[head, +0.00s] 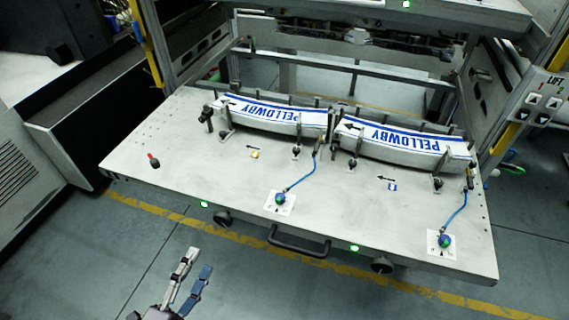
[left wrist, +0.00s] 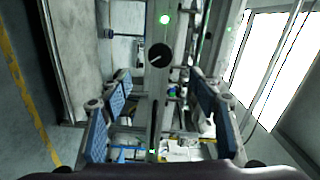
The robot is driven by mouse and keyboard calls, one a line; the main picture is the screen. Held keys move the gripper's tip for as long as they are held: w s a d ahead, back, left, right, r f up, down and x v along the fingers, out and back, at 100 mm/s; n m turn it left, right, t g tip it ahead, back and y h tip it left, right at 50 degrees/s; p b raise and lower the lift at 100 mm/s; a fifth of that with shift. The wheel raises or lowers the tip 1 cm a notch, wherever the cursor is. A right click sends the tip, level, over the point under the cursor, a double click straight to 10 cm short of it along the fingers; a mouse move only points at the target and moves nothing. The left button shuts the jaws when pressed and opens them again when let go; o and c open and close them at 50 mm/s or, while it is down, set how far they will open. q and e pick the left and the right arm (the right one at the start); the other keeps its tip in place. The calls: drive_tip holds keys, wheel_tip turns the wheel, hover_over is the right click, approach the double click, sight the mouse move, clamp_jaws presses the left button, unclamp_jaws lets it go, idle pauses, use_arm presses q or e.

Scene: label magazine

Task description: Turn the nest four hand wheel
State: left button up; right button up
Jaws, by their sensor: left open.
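Two black round hand wheels sit on the front edge of the grey table: a left one (head: 222,218) and a right one (head: 382,265). No nest number is readable on either. My left gripper (head: 197,261) is open and empty, in front of and below the table edge, nearest the left wheel. In the left wrist view, a black wheel (left wrist: 160,57) with a pale mark shows ahead, between and beyond the open fingers (left wrist: 161,90), not touched. Which wheel this is cannot be told for sure. My right gripper is not in view.
A black bar handle (head: 298,245) sticks out between the wheels. Green lamps (head: 205,204) line the front edge. The floor in front is clear.

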sight(221, 222)
use_arm(q)
drive_tip(key=shift+w+d+f+n+p, duration=0.1)
drive_tip(key=shift+w+d+n+p, duration=0.6)
drive_tip(key=shift+w+n, duration=1.7)
drive_tip(key=shift+w+d+r+n+p, duration=0.1)
drive_tip(key=shift+w+d+n+p, duration=0.85)
drive_tip(key=shift+n, duration=2.6)
drive_tip(key=shift+w+d+f+n+p, duration=0.15)
drive_tip(key=shift+w+n+p, duration=0.4)
drive_tip(key=shift+w+n, duration=2)
drive_tip(key=shift+s+n, duration=0.4)
drive_tip(key=shift+s, duration=0.05)
drive_tip(key=shift+c, duration=0.5)
drive_tip(key=c, duration=1.1)
